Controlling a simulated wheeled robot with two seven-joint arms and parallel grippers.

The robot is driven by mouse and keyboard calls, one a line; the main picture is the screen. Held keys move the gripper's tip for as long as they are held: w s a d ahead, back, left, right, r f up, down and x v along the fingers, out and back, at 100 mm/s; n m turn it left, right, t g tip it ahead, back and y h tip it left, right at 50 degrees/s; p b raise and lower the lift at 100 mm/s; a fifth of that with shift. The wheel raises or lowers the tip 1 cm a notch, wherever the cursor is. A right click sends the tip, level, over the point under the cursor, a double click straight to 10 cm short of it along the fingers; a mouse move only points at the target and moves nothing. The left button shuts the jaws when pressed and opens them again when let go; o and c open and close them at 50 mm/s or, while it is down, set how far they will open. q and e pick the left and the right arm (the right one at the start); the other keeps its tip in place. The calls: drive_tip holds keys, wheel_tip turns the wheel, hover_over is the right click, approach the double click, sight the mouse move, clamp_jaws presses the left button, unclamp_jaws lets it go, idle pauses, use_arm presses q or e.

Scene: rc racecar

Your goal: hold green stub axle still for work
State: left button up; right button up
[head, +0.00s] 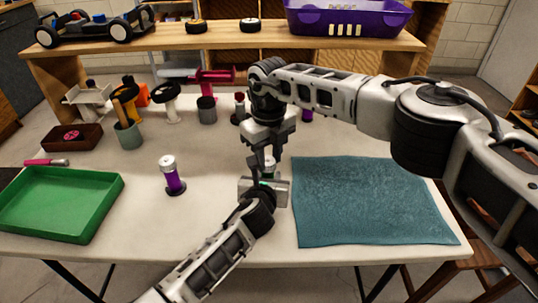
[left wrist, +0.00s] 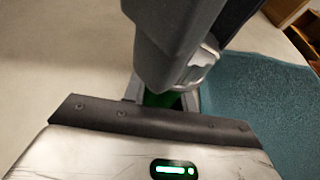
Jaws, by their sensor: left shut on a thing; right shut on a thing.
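The green stub axle (left wrist: 160,99) shows as a small patch of green between the fingers of my left gripper (left wrist: 158,103); most of it is hidden. In the head view my left gripper (head: 266,180) is low over the table and shut, and the axle cannot be made out there. My right gripper (head: 267,152) points down directly above it, shut on a small silvery part (head: 269,165). My right gripper's dark body (left wrist: 175,45) also fills the top middle of the left wrist view. Whether the silvery part touches the axle is hidden.
A teal mat (head: 370,200) lies to the right. A purple-and-silver bottle (head: 173,176) stands to the left, with a green tray (head: 60,203) beyond. Several parts and a grey cup (head: 129,134) stand farther back. A wooden shelf (head: 230,42) carries a car chassis (head: 95,27) and purple basket (head: 346,18).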

use_arm(q)
drive_tip(key=shift+f, duration=0.1)
use_arm(e)
drive_tip(key=m, duration=0.7)
drive_tip(key=shift+a, duration=0.1)
drive_tip(key=m, duration=0.6)
drive_tip(key=shift+w+r+m, duration=0.1)
drive_tip(key=shift+m, duration=0.3)
drive_tip(key=m, duration=0.7)
drive_tip(key=shift+w+a, duration=0.1)
drive_tip(key=shift+a, duration=0.05)
drive_tip(key=m, duration=0.6)
drive_tip(key=shift+w+m, duration=0.1)
drive_tip(key=shift+m, duration=0.2)
drive_tip(key=o, duration=1)
